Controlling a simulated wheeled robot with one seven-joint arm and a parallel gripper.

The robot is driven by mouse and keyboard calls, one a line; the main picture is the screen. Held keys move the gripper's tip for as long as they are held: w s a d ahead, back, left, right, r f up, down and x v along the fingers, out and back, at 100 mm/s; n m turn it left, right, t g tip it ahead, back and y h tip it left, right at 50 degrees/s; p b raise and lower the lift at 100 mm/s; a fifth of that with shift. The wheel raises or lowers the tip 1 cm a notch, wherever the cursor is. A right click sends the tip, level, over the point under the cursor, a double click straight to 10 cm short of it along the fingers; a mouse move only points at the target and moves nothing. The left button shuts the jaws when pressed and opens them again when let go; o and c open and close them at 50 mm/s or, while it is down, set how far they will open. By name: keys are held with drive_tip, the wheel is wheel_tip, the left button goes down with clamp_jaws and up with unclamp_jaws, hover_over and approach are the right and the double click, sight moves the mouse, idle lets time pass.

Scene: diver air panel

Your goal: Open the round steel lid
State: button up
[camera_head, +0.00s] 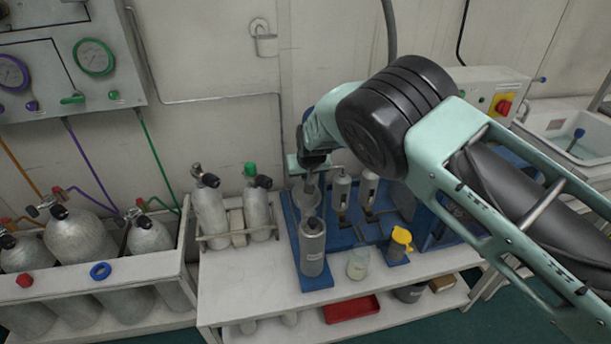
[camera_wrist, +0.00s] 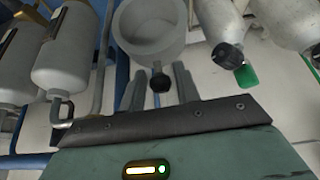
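The round steel lid (camera_head: 305,197) is a grey, bowl-like round piece at the left of the blue stand, partly behind a grey cylinder. The hinge is not clearly visible.
The grey cylinder (camera_head: 312,250) stands on the blue stand (camera_head: 318,282) in front. Two steel bottles (camera_head: 210,215) stand in a rack at left. White cylinders (camera_head: 342,190) are close on the right. A beaker (camera_head: 358,265) and yellow-topped item (camera_head: 401,240) sit near the front edge.

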drive_tip(key=shift+o, duration=0.3)
drive_tip(key=b+v, duration=0.3)
drive_tip(key=v, duration=1.4)
drive_tip(key=shift+r, duration=0.15)
drive_tip(key=shift+s, duration=0.1)
drive_tip(key=s+d+r+n+g, duration=0.1)
drive_tip(key=s+d, duration=0.4)
drive_tip(key=s, duration=0.7)
drive_tip(key=s+d+r+n+g, duration=0.1)
drive_tip(key=s+d, duration=0.4)
drive_tip(key=s, duration=0.8)
drive_tip(key=s+d+r+n+g+h, duration=0.1)
drive_tip(key=s+d, duration=0.5)
drive_tip(key=s, duration=0.7)
drive_tip(key=shift+s+r+n+g, duration=0.25)
drive_tip(key=shift+r+n+g, duration=0.25)
drive_tip(key=shift+n+g, duration=0.5)
drive_tip(key=shift+m, duration=0.3)
